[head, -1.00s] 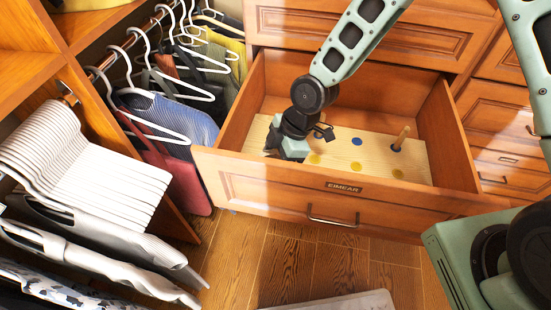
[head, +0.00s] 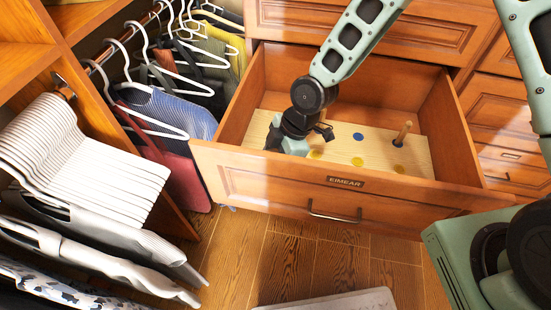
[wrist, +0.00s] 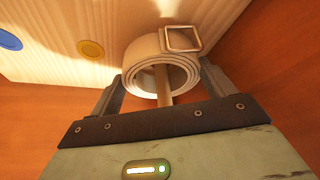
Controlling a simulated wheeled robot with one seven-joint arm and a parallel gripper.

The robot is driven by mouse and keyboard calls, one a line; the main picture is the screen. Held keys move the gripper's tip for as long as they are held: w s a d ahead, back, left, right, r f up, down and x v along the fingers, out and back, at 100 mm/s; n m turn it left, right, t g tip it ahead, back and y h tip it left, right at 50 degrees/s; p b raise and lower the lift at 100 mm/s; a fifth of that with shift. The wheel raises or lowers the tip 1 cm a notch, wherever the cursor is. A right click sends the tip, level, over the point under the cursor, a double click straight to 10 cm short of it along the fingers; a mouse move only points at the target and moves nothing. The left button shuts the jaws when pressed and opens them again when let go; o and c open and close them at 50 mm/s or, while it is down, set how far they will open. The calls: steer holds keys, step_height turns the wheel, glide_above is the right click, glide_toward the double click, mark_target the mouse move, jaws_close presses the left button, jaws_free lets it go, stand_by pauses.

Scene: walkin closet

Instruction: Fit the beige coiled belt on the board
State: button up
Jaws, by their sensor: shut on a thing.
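The beige coiled belt (wrist: 133,82), with a square metal buckle at its upper right, is between the fingers of my gripper (wrist: 162,88) in the wrist view. My gripper is shut on it. A wooden peg (wrist: 164,88) shows through the middle of the coil and out on the near side, so the belt appears to be around it. In the head view, my gripper (head: 287,146) is low over the left end of the pale wooden board (head: 380,153), inside the open drawer. The belt and this peg are hidden there behind my gripper.
Another upright peg (head: 403,133) stands at the board's right. Blue (head: 358,137) and yellow (head: 357,161) dots mark the board. The drawer front (head: 260,180) and side walls enclose it closely. Hanging clothes (head: 180,112) are to the left.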

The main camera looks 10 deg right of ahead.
steer(key=o, duration=1)
steer(key=p+v, duration=0.2)
steer(key=v, duration=1.5)
steer(key=shift+r, duration=0.25)
steer(key=s+r+m+h, duration=0.1)
steer(key=s+r+m, duration=0.2)
steer(key=s, duration=0.3)
steer(key=s+d+r+m+h, duration=0.1)
steer(key=s+r+m, duration=0.2)
steer(key=s+m, duration=0.2)
steer(key=s+d+r+m+h, duration=0.1)
steer(key=s+r+m+h, duration=0.1)
steer(key=s, duration=0.6)
steer(key=shift+r+m+t+p, duration=0.4)
steer(key=shift+r+m, duration=0.3)
steer(key=shift+m, duration=0.5)
